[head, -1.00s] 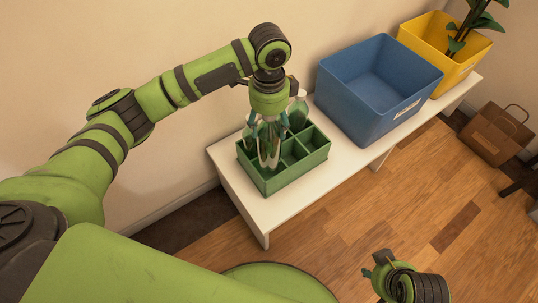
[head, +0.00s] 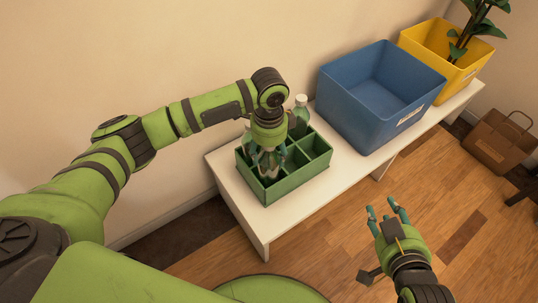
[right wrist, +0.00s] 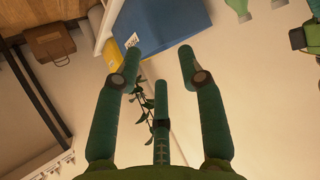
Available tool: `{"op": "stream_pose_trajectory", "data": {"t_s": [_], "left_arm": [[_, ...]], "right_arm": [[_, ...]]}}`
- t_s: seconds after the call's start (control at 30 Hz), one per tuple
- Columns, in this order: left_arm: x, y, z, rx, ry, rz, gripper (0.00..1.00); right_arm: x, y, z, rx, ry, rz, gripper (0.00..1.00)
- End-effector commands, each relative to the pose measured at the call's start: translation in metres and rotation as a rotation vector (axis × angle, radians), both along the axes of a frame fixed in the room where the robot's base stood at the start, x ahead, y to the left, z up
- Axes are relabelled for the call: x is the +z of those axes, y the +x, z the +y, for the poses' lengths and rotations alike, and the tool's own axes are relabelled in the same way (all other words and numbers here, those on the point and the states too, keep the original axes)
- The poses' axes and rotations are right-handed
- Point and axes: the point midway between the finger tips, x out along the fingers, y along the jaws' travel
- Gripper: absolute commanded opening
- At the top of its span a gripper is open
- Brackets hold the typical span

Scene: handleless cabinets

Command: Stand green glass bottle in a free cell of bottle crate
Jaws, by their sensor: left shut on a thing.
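The green bottle crate (head: 298,184) stands on the white bench, with divided cells. My left gripper (head: 267,160) points down over the crate's left part and is shut on the green glass bottle (head: 268,171). The bottle is mostly hidden by the fingers and reaches down among the dividers; I cannot tell whether its base touches the cell floor. The front right cells look empty. My right gripper (head: 386,214) is open and empty over the floor; its spread fingers show in the right wrist view (right wrist: 160,75).
A large empty blue bin (head: 375,95) stands right of the crate on the white bench (head: 235,200). A yellow bin (head: 470,70) with a plant is beyond it. A brown paper bag (head: 500,140) is on the floor. The wall is close behind the bench.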

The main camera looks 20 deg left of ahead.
Motion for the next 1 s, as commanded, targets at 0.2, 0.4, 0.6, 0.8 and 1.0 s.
{"op": "stream_pose_trajectory", "data": {"t_s": [0.2,0.4,0.6,0.8,1.0], "left_arm": [[-0.009,0.001,0.000,0.000,-0.001,-0.003,0.03],[-0.009,0.001,0.000,0.000,0.000,-0.002,0.03],[-0.011,0.001,0.000,0.001,0.000,-0.002,0.03],[-0.013,0.000,0.000,0.001,0.000,-0.001,0.86],[-0.012,0.000,0.000,0.001,0.000,-0.001,0.86]], "right_arm": [[0.019,0.011,0.008,0.016,0.023,-0.111,0.40],[0.020,0.011,0.008,0.016,0.023,-0.114,0.40],[0.017,0.009,0.006,0.013,0.018,-0.094,0.40],[0.013,0.008,0.005,0.010,0.015,-0.077,0.40],[0.013,0.008,0.005,0.010,0.015,-0.077,0.40]]}}
